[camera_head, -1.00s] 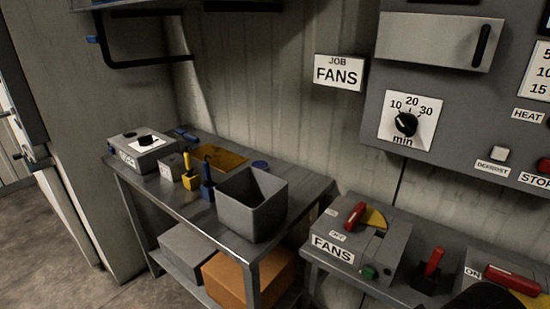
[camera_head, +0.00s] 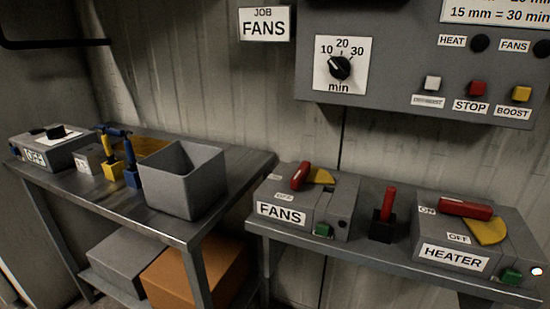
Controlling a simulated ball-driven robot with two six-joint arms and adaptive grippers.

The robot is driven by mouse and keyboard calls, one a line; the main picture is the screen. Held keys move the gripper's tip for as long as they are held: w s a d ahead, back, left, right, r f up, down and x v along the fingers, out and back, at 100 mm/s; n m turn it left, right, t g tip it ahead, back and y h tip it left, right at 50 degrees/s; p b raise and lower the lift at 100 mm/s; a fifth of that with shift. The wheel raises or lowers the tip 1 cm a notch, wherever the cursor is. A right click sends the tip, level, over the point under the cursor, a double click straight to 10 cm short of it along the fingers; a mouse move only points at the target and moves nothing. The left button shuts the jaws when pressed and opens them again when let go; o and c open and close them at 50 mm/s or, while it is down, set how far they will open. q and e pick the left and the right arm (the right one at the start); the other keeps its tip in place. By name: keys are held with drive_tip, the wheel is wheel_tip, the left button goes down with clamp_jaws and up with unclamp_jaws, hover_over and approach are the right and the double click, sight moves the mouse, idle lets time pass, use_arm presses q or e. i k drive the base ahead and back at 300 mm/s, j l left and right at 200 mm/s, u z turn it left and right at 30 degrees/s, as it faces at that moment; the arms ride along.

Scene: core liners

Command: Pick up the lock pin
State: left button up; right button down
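A red upright pin-like piece (camera_head: 389,201) stands in a small black block (camera_head: 382,226) on the right bench, between the FANS box and the HEATER box. It may be the lock pin; no label shows on it. The FANS box (camera_head: 305,204) has a red handle (camera_head: 300,176) by a yellow plate and a green piece low on its front. The HEATER box (camera_head: 465,236) has a red handle (camera_head: 465,208) across its top, near ON, and a yellow plate. Neither of my grippers is in view.
On the left bench stand an open grey bin (camera_head: 181,181), a yellow holder (camera_head: 112,170), a blue holder (camera_head: 132,177) and a grey box with a black knob (camera_head: 57,131). Boxes lie on its lower shelf. A control panel (camera_head: 400,60) hangs above the right bench (camera_head: 355,242).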

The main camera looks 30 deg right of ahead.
sight(391, 191)
drive_tip(key=z, duration=1.75)
